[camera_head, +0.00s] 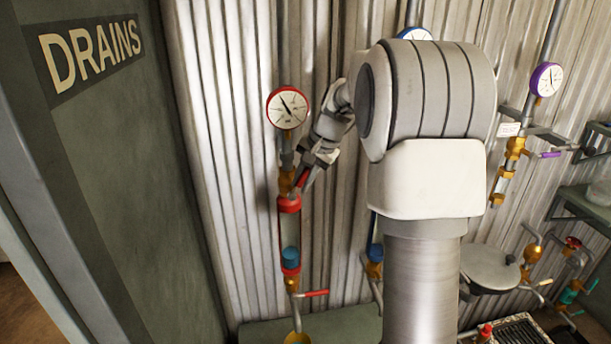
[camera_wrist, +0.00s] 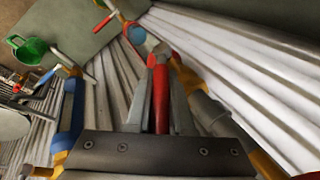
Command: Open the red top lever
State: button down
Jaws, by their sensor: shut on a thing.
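The red-rimmed gauge (camera_head: 288,108) tops a vertical pipe on the corrugated wall. Below it is a brass valve (camera_head: 286,184) with the red top lever (camera_head: 303,178). My gripper (camera_head: 308,178) is at this lever, just right of the pipe. In the wrist view the red top lever (camera_wrist: 161,98) lies lengthwise between the two grey fingers, which are shut on it. The lever's angle to the pipe is hard to tell, since my gripper partly covers it.
Below is a red-capped sight glass (camera_head: 290,235) and a lower red lever (camera_head: 314,293). A blue-marked pipe (camera_head: 375,255) stands to the right, partly behind my arm. A purple gauge (camera_head: 546,79) is farther right. The green DRAINS panel (camera_head: 140,150) is at left.

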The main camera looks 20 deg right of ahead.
jog(key=shift+w+a+r+n+g+h+p, duration=0.15)
jog(key=shift+a+h+p, duration=0.15)
jog(key=shift+h, duration=0.45)
jog(key=shift+a+r+n+g+h+p, duration=0.1)
jog(key=shift+a+r+g+h+p, duration=0.15)
jog(key=shift+h, duration=0.55)
jog(key=shift+w+a+r+n+g+h+p, duration=0.15)
jog(key=shift+a+h+p, duration=0.15)
jog(key=shift+h, duration=0.45)
jog(key=shift+s, duration=0.1)
jog(key=c, duration=0.8)
grip_release()
jog(key=shift+f, duration=0.1)
jog(key=v, duration=1.1)
jog(key=b+v, duration=0.1)
jog(key=v, duration=0.5)
jog(key=shift+a, duration=0.45)
jog(key=shift+s, duration=0.1)
